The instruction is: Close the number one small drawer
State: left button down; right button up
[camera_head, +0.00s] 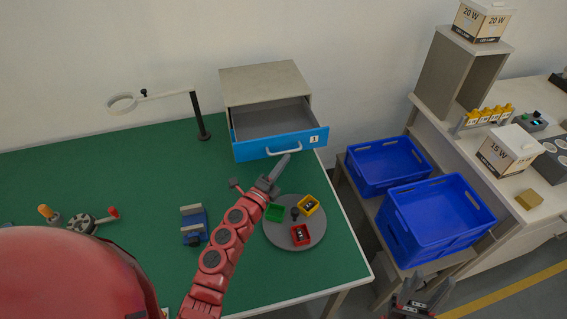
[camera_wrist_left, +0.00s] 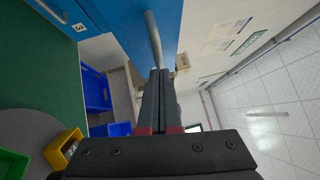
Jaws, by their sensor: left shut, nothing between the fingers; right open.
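The small drawer (camera_head: 279,142) has a blue front with a pale bar handle (camera_head: 284,151) and a small number label (camera_head: 314,139), too small to read surely. It is pulled open from the grey cabinet (camera_head: 264,82), and its empty inside shows. My left gripper (camera_head: 284,160) is shut and empty, its tips close in front of the handle. In the left wrist view the fingertips (camera_wrist_left: 158,72) are at the lower end of the handle (camera_wrist_left: 153,38); I cannot tell whether they touch. My right gripper (camera_head: 418,299) is open at the lower right, away from the drawer.
A grey round plate (camera_head: 296,237) with green, yellow and red small trays lies below the drawer. A magnifier stand (camera_head: 198,115) is left of the cabinet. Blue crates (camera_head: 438,214) stand on the right. A blue clamp-like block (camera_head: 194,224) sits left of my arm.

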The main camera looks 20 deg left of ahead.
aim_at(271, 133)
pick_arm(q)
jog(key=w+a+b, duration=0.2)
jog(key=w+a, duration=0.1)
jog(key=w, duration=0.1)
jog(key=w+a+b, duration=0.3)
jog(key=w, duration=0.2)
jog(key=w+a+b, duration=0.3)
jog(key=w, duration=0.1)
jog(key=shift+w+a+f, duration=0.1)
jog(key=shift+w+a, duration=0.05)
jog(key=shift+w, duration=0.2)
jog(key=shift+a+r, duration=0.1)
jog(key=shift+r, duration=0.15)
jog(key=shift+r, duration=0.1)
